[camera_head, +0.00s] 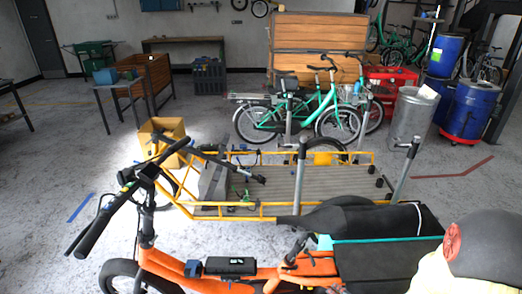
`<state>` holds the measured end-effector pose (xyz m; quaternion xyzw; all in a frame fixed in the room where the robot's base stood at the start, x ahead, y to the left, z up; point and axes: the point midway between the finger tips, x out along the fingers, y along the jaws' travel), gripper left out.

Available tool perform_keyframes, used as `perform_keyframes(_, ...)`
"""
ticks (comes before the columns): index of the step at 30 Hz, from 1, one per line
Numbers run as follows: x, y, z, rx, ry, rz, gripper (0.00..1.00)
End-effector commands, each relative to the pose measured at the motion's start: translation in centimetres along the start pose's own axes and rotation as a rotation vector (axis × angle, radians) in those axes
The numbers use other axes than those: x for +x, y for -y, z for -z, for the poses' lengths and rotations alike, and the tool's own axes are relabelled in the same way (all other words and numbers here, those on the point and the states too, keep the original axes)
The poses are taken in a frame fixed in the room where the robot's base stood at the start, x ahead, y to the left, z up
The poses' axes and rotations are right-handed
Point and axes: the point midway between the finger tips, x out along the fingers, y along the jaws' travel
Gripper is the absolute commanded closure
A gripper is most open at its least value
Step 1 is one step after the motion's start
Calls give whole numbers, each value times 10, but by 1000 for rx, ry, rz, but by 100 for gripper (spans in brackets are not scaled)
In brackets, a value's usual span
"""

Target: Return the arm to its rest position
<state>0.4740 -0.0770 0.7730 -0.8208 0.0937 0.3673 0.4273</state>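An orange cargo bike (170,265) with black handlebars stands close in front, cut off by the lower edge. Behind it is a cargo bed with a yellow rail (320,205) and a grey slatted floor. A grey block and dark parts with thin green lines lie at the bed's left end.
Teal bikes (285,120), a metal bin (411,115) and blue barrels (470,108) stand behind. Open floor (50,165) lies at left.

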Motion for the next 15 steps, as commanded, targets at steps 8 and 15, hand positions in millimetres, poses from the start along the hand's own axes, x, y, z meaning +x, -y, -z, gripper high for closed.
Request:
perform_keyframes(8, -57, -57, 23, -332, 110, -417, 52)
perform_keyframes(15, -148, -33, 24, -537, 298, -610, 52)
